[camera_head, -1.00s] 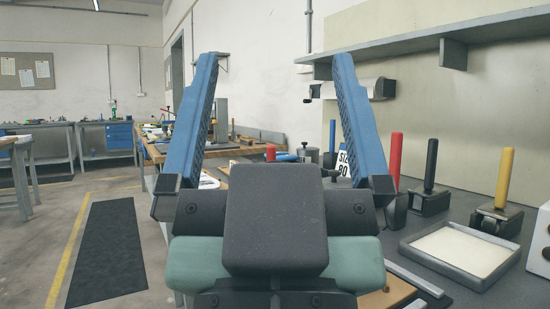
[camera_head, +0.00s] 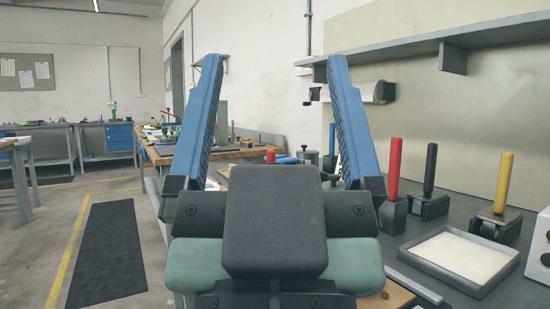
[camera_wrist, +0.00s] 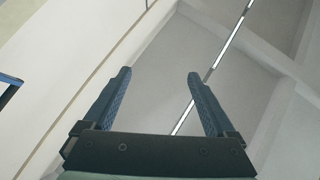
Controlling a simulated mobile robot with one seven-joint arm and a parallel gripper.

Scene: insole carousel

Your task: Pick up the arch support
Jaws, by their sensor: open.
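My gripper (camera_head: 271,68) is raised in front of the head camera with its two blue fingers pointing up and spread apart. It is open, with nothing between the fingers. In the wrist view my gripper (camera_wrist: 160,78) faces the upper wall and ceiling, and both fingers are empty. I cannot make out an arch support in either view. My gripper and wrist hide part of the workbench behind them.
A grey bench (camera_head: 520,283) at right holds a shallow tray (camera_head: 462,258) with pale contents and stands with red (camera_head: 395,168), black (camera_head: 431,167) and yellow (camera_head: 503,182) handles. A shelf (camera_head: 490,30) runs above. A dark mat (camera_head: 105,260) lies on open floor at left.

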